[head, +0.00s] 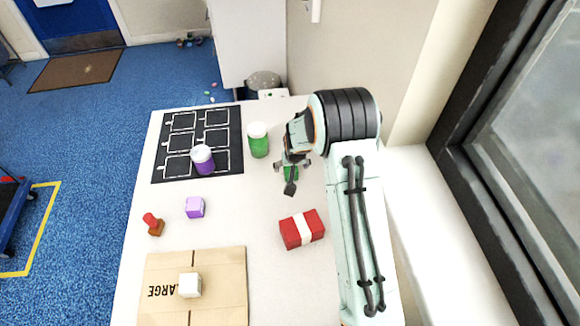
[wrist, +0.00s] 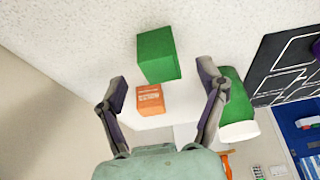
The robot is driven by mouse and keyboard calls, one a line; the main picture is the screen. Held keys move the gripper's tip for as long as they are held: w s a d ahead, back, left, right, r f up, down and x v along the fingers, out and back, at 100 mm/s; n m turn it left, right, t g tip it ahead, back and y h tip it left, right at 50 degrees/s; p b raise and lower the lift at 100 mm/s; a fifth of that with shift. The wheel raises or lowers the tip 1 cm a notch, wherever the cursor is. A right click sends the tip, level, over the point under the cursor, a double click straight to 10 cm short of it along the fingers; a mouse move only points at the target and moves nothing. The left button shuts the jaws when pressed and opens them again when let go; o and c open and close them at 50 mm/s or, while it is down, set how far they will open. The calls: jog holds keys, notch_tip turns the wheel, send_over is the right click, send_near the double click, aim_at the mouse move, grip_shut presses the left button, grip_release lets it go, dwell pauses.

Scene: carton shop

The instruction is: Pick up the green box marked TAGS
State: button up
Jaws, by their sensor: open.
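A plain green box (wrist: 158,56) stands on the white table in the wrist view, ahead of and between my open fingers. No lettering can be read on it. In the head view a bit of the green box (head: 292,175) shows behind my gripper (head: 297,165), which hides most of it. My gripper (wrist: 164,88) is open and empty in the wrist view, its fingers spread left and right. The fingers appear apart from the green box.
A small orange labelled box (wrist: 150,99) stands close to the green box. A green jar with a white lid (head: 258,140) stands left of my gripper, close to the right finger in the wrist view. A red box (head: 302,229) lies nearer on the table.

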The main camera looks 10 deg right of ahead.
jog(key=shift+x, duration=1.8)
jog(key=c, duration=1.2)
